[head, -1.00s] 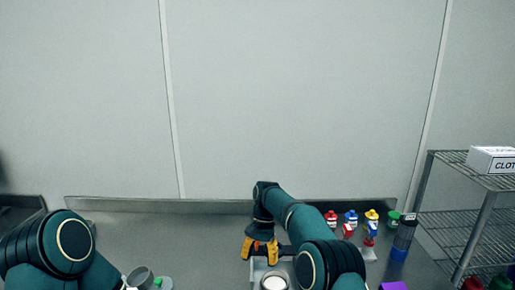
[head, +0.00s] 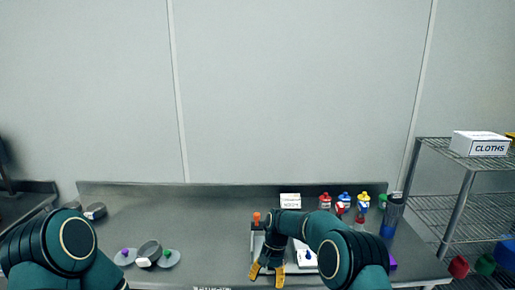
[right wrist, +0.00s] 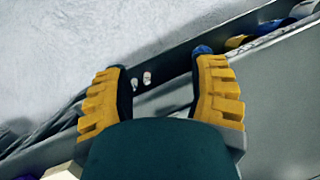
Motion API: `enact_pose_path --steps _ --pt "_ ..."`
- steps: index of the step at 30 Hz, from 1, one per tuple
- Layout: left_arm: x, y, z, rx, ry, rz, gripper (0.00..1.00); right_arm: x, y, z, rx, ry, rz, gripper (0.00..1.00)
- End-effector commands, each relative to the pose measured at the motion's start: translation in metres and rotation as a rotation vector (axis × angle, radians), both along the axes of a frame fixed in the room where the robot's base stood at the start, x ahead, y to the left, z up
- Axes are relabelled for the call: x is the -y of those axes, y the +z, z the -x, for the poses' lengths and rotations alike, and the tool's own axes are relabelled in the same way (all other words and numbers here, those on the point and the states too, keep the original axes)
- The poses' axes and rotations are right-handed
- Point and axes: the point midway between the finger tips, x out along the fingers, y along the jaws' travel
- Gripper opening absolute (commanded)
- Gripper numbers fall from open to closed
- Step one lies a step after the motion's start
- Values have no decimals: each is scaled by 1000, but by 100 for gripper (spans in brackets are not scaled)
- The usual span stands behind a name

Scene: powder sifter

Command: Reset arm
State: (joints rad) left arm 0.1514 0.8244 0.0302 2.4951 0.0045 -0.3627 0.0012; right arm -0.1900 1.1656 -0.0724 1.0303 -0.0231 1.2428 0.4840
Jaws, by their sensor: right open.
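My right gripper (head: 267,275) has yellow fingers and hangs over the front middle of the steel table, in front of a stand with an orange-topped part (head: 256,219). In the right wrist view the same gripper (right wrist: 158,66) has its fingers spread wide, with nothing held between them. My left arm (head: 60,248) comes in at the lower left; its gripper is out of the picture.
A white device (head: 305,257) is partly hidden by my right arm. Several coloured bottles (head: 344,199) and a dark blue container (head: 392,216) stand right. A wire shelf (head: 460,205) holds a cloths box (head: 479,143).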

Motion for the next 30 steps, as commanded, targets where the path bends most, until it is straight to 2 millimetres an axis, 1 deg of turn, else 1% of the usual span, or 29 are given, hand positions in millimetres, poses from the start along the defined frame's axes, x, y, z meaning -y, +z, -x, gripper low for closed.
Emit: enact_pose_path --steps 1,5,6,8,9,11,12,14,15,17,18,20,21,24,27,30 --pt "0 -6 1 -1 0 -1 47 6 -20 8 9 -1 -14 58" --pt "1 -18 2 -4 -1 -1 47 18 -67 32 68 5 -55 58" --pt "1 -22 2 -5 -1 -2 47 21 -81 41 87 6 -67 58" --pt "1 -27 2 -5 -2 -2 47 26 -100 56 119 9 -84 58" --pt "1 -30 2 -6 -3 -3 47 30 -112 67 138 11 -94 58" --pt "1 -36 2 -6 -2 -4 47 34 -128 85 170 13 -107 58" --pt "2 -39 2 -7 -3 -4 47 38 -137 98 191 14 -115 58" --pt "2 -44 3 -8 -3 -5 47 43 -150 118 223 17 -124 58" --pt "2 -48 3 -9 -3 -5 47 46 -158 132 244 18 -129 58" --pt "2 -53 3 -10 -5 -6 47 50 -167 153 277 20 -136 58" --pt "2 -56 3 -11 -5 -7 47 53 -172 168 300 23 -139 58" --pt "3 -62 4 -12 -5 -7 47 57 -178 191 331 24 -143 58" --pt "3 -65 4 -13 -5 -7 47 60 -181 205 353 27 -143 58" --pt "3 -72 4 -14 -7 -8 47 66 -183 238 401 31 -142 58" --pt "4 -76 5 -14 -8 -8 47 71 -182 263 437 34 -137 58" --pt "4 -78 5 -16 -8 -9 47 73 -179 278 463 38 -133 58"
